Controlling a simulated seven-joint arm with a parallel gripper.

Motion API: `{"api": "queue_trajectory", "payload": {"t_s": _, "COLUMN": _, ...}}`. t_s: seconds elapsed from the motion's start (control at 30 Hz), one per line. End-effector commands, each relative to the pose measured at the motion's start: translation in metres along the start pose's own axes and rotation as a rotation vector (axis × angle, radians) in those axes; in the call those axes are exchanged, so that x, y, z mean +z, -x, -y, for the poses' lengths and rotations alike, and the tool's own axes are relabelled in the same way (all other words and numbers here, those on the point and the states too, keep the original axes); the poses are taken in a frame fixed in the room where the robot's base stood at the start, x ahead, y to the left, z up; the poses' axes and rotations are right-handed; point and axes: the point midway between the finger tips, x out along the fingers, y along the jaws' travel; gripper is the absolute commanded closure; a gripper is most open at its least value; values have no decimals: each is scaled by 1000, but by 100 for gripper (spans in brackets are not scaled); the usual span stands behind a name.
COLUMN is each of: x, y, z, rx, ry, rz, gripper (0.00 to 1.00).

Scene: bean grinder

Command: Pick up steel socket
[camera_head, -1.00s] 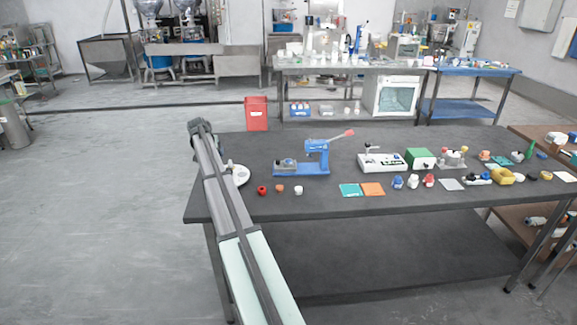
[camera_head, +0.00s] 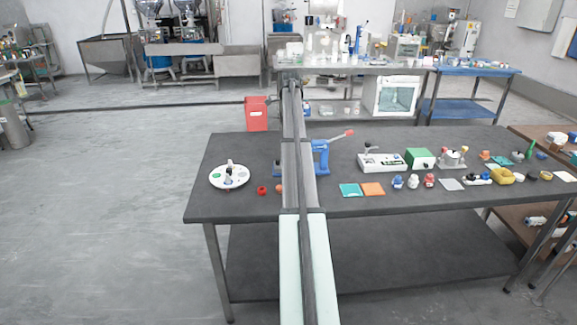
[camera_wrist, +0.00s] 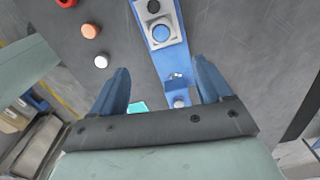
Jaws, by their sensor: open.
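The blue press (camera_head: 321,158) stands on the dark table, partly hidden behind my arm in the head view. In the wrist view its blue base (camera_wrist: 176,58) runs between my fingers. A grey block (camera_wrist: 168,42) with a round silvery centre (camera_wrist: 161,33) sits on that base, and a dark round part (camera_wrist: 154,6) is beyond it. I cannot tell for sure which of these is the steel socket. My gripper (camera_wrist: 160,63) is open and empty above the press, its two blue fingers apart. The head view does not show the fingers clearly.
A white round tray (camera_head: 229,184) is at the table's left. Teal (camera_head: 350,190) and orange (camera_head: 372,189) squares lie right.

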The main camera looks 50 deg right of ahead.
Motion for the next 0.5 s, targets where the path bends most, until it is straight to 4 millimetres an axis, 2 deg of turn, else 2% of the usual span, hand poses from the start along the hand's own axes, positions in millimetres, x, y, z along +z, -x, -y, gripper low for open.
{"api": "queue_trajectory", "payload": {"t_s": 0.4, "x": 1, "y": -65, "z": 0, "rx": 0, "ry": 3, "rz": -1, "gripper": 22}}
{"api": "queue_trajectory", "payload": {"t_s": 0.5, "x": 1, "y": -75, "z": 0, "rx": -2, "ry": 4, "rz": -1, "gripper": 22}}
